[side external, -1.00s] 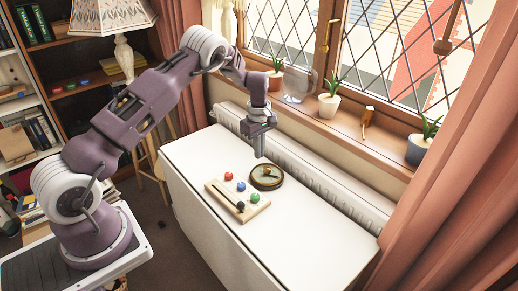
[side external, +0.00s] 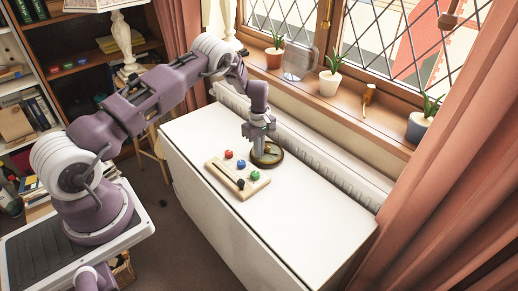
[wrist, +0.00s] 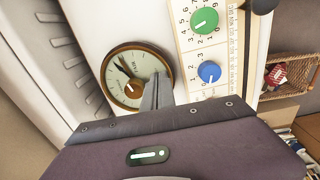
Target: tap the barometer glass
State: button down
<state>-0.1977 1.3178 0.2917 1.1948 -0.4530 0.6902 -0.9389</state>
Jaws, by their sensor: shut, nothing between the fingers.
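The barometer (side external: 274,158) is a round dial with a brown rim lying on the white table. In the wrist view its pale face (wrist: 120,88), dark hands and small brown centre knob show. My gripper (side external: 259,153) is shut and empty, pointing down over the barometer and hiding part of it in the side view. In the wrist view the closed fingertips (wrist: 157,88) overlap the right part of the dial, near the rim. I cannot tell whether they touch the glass.
A wooden board (side external: 220,175) with several coloured knobs lies beside the barometer. A white radiator (side external: 325,163) runs behind the table (side external: 290,225). The windowsill holds potted plants (side external: 330,82) and a glass jug (side external: 298,65). The table's near right part is clear.

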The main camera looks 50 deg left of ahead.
jog(key=shift+s+f, duration=0.2)
jog(key=shift+f, duration=0.45)
notch_tip(320, 180, up, 15)
jog(key=shift+w, duration=0.4)
jog(key=shift+a+r, duration=0.1)
